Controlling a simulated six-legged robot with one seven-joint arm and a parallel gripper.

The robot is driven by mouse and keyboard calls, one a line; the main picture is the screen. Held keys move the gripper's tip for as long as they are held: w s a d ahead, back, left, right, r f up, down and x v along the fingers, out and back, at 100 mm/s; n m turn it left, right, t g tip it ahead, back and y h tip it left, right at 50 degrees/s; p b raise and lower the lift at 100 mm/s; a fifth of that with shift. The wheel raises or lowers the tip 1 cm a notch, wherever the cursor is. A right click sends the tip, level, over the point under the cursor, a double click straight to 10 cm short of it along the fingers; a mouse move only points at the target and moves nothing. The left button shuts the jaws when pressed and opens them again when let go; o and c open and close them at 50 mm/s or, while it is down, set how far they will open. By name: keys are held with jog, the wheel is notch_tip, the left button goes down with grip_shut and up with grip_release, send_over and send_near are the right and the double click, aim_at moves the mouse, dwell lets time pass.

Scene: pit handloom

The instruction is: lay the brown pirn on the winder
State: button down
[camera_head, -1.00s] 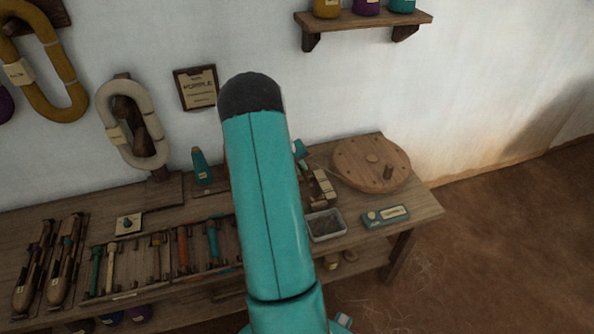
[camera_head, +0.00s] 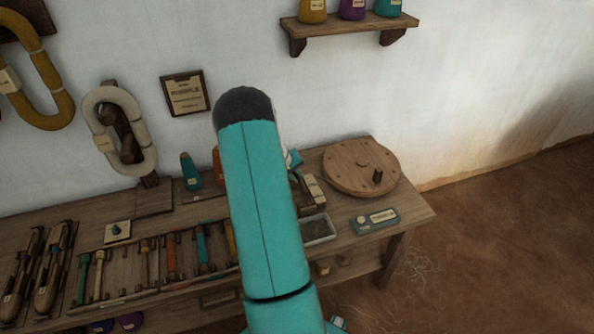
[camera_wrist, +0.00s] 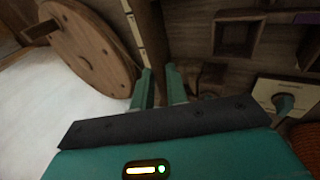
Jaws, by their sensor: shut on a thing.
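My gripper (camera_wrist: 160,88) shows in the wrist view as two teal fingers with a narrow gap. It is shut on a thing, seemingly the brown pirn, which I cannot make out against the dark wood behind. A round wooden disc (camera_head: 350,165) with an upright peg, seemingly the winder's wheel, lies at the right end of the bench. It also shows at upper left in the wrist view (camera_wrist: 85,45), left of the fingers. A pale-blocked wooden piece (camera_head: 312,188) stands left of the disc. In the head view my arm hides most of the gripper.
A rack of coloured pirns (camera_head: 170,258) and dark shuttles (camera_head: 50,270) lie on the left of the bench. A small grey tray (camera_head: 318,229) and a teal labelled box (camera_head: 375,221) sit in front of the disc. A wall shelf (camera_head: 350,30) hangs above.

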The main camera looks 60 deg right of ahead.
jog(key=shift+d+f, duration=0.1)
jog(key=shift+f, duration=2.5)
jog(key=c, duration=1)
grip_release()
jog(key=shift+r, duration=0.1)
jog(key=shift+r, duration=3.9)
